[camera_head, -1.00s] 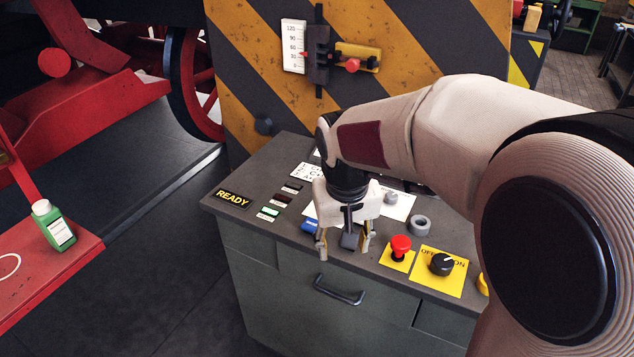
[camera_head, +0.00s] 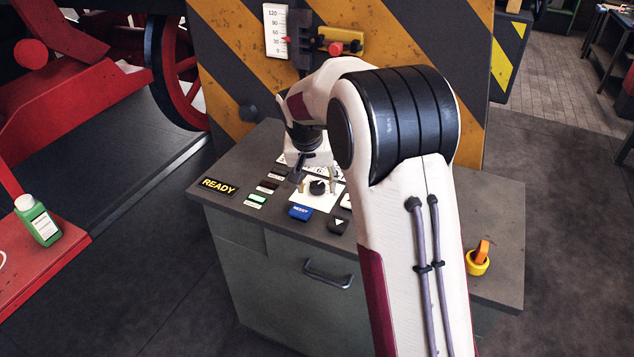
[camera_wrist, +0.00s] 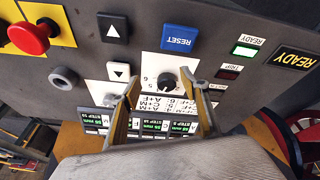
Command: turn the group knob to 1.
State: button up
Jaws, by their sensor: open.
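The group knob is a small black round knob (camera_head: 317,187) on a white plate on the grey console. In the wrist view the knob (camera_wrist: 167,83) has printed numbers beside it, with 5 and 6 legible. I cannot tell which number it points at. My gripper (camera_head: 316,181) is over the plate with its fingers pointing down. In the wrist view my gripper (camera_wrist: 167,88) is open and empty, one finger to each side of the knob. Whether the fingers touch the knob is not clear.
A blue RESET button (camera_head: 300,212) and a down-arrow button (camera_head: 337,226) are close by. The wrist view shows a red mushroom button (camera_wrist: 30,38), a grey ring (camera_wrist: 64,78) and a lettered card (camera_wrist: 181,106). An orange key-like switch (camera_head: 481,254) is at the console's right.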

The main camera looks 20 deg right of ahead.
aim_at(317, 184)
jog(key=w+r+m, duration=0.2)
jog(key=w, duration=0.1)
jog(key=shift+d+r+t, duration=0.3)
jog(key=shift+d+t, duration=0.05)
jog(key=shift+t, duration=0.05)
jog(key=shift+f, duration=0.1)
jog(key=shift+x, duration=3.85)
jog(key=shift+d, duration=0.1)
jog(key=c, duration=1.1)
